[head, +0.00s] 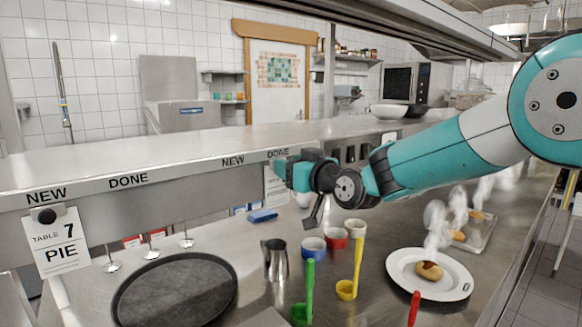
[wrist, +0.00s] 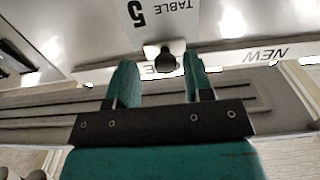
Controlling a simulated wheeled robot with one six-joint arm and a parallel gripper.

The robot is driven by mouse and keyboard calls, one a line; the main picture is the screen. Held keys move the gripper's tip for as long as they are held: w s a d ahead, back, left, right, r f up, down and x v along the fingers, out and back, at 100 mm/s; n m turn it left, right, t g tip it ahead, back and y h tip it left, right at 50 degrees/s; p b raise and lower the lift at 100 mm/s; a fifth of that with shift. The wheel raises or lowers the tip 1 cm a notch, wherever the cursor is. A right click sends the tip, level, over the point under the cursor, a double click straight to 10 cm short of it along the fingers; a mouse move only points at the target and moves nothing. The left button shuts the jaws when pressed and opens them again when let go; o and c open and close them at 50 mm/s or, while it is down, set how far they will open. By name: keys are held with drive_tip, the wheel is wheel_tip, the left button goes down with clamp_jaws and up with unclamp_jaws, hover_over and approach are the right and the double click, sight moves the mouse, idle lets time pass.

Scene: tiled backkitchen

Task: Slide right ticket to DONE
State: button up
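The right ticket (head: 273,190) is a white sheet hanging at the right DONE label (head: 278,154), partly hidden behind my gripper (head: 284,168). In the wrist view the ticket (wrist: 165,18) reads "TABLE 5", upside down, and its dark round knob (wrist: 166,56) shows just past the gap between my fingers. The DONE label there is mostly hidden by the knob and fingers. The two teal fingers are apart with nothing between them. The right NEW label (head: 233,160) lies to the left along the rail, with no ticket under it.
The left ticket (head: 60,243), "TABLE 7 PIE", hangs under the left NEW label (head: 47,194). Below the shelf are a dark round pan (head: 175,292), a metal jug (head: 276,260), coloured cups, and a plate (head: 430,291) with steaming food. The rail between the tickets looks clear.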

drive_tip(key=b+v, duration=0.7)
drive_tip(key=v, duration=1)
drive_tip(key=shift+s+d+b, duration=0.15)
drive_tip(key=shift+d+b, duration=0.05)
drive_tip(key=shift+b, duration=0.2)
drive_tip(key=s+d+f+g+h, duration=0.2)
drive_tip(key=s+f+g, duration=0.2)
drive_tip(key=s, duration=0.5)
drive_tip(key=s+d+f+m+g+h, duration=0.1)
drive_tip(key=s+d+f+g+h, duration=0.2)
drive_tip(key=s+f, duration=0.4)
drive_tip(key=s+d+f+g+h, duration=0.3)
drive_tip(key=s+f+g, duration=0.3)
drive_tip(key=s, duration=0.5)
drive_tip(key=shift+m, duration=0.3)
drive_tip(key=shift+w, duration=0.1)
